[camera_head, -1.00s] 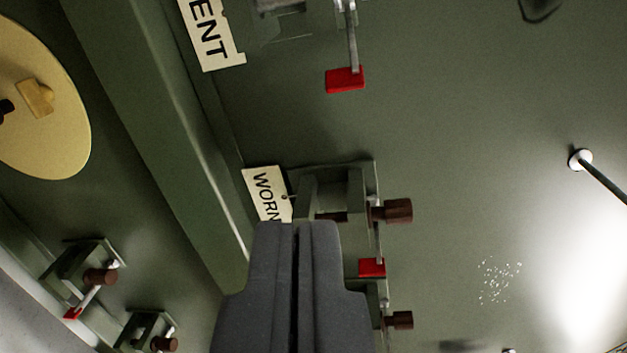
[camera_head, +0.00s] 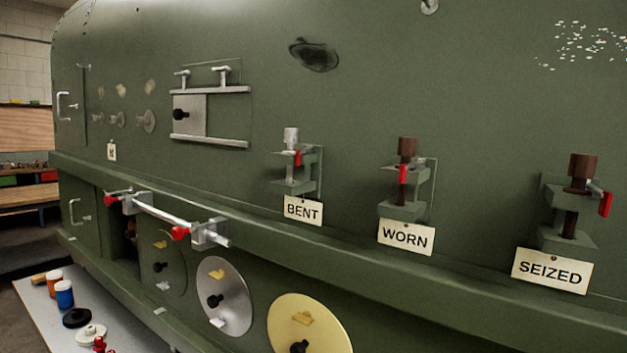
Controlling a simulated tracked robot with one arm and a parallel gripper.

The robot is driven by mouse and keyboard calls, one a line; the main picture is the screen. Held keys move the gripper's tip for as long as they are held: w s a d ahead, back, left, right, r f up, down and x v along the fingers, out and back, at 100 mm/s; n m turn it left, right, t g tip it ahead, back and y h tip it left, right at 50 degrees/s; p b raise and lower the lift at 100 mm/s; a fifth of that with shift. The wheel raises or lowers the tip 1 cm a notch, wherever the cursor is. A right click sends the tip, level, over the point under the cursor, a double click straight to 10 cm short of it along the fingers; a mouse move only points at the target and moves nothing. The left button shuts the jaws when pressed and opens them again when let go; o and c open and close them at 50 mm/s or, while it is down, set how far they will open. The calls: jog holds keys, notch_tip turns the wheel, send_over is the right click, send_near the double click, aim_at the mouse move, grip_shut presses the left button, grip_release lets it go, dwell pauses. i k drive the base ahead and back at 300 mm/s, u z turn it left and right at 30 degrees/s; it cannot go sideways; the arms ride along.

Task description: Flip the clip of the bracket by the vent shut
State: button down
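Three clamp-like brackets stand in a row on the green fuselage skin. The bracket tagged BENT (camera_head: 293,186) has a pale metal pin and a small red clip (camera_head: 298,158) at its top right. The bracket tagged WORN (camera_head: 400,209) has a brown pin and an upright red clip (camera_head: 402,174) at its front. The bracket tagged SEIZED (camera_head: 550,235) has a brown pin and a red clip (camera_head: 606,204) sticking out at its right. No part is labelled as a vent, so I cannot tell which bracket is by it. My gripper is out of view.
A sliding plate with a black knob (camera_head: 191,116) sits between rails left of the brackets. Round covers (camera_head: 224,296) line the lower skin. A table (camera_head: 36,302) with jars stands lower left.

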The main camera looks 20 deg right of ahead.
aim_at(308, 149)
jog(key=u, duration=0.15)
jog(key=k, duration=0.1)
jog(key=u, duration=0.7)
jog(key=i, duration=0.5)
jog(key=z, duration=0.25)
